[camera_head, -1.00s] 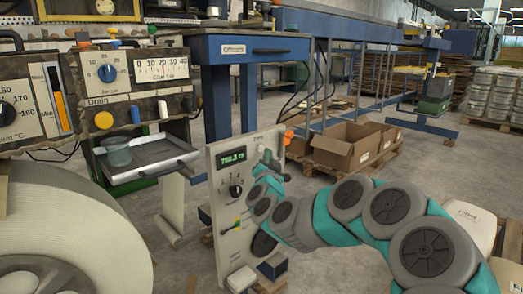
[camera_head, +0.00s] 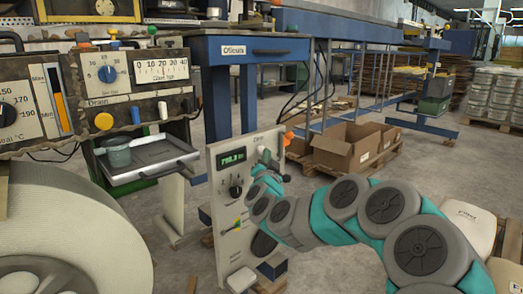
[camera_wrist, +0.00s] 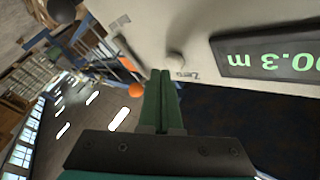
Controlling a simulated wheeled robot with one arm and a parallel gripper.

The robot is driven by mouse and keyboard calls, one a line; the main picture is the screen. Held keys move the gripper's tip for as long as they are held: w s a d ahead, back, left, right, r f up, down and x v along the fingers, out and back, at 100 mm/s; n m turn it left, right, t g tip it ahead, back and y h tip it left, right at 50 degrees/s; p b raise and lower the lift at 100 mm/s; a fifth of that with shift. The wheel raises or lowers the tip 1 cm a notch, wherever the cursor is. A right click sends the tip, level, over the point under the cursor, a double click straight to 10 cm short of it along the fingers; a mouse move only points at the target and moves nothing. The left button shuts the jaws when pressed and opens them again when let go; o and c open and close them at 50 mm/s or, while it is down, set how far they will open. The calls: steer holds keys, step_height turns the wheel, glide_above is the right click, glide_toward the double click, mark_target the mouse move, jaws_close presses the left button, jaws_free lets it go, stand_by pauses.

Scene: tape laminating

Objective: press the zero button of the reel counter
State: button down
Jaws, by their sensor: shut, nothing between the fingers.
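The reel counter (camera_head: 222,190) is an upright pale panel with a green-lit display (camera_head: 231,158), left of my arm in the head view. The wrist view shows the display (camera_wrist: 270,60) upside down, at the right. The zero button (camera_wrist: 176,61) is a small pale round knob with its label beside it. In the head view my gripper hides most of the button. My gripper (camera_wrist: 162,73) is shut and empty, with its green fingertips just beside the button in the picture. I cannot tell whether they touch it. My gripper (camera_head: 264,156) also shows in front of the panel's upper right.
An orange knob (camera_head: 288,137) stands at the panel's right edge. A large white roll (camera_head: 70,230) stands at left. Cardboard boxes (camera_head: 345,150) lie behind on a pallet.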

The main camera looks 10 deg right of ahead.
steer(key=shift+w+a, duration=0.4)
steer(key=shift+w, duration=0.15)
stand_by(0.9)
steer(key=shift+s, duration=0.1)
steer(key=shift+s+d, duration=0.5)
steer(key=shift+s, duration=0.15)
steer(key=s+d+b, duration=0.1)
steer(key=s, duration=0.1)
steer(key=s+d+b, duration=0.1)
steer(key=s+d, duration=0.1)
steer(key=shift+b, duration=0.3)
stand_by(0.3)
steer(key=shift+a, duration=0.1)
stand_by(0.4)
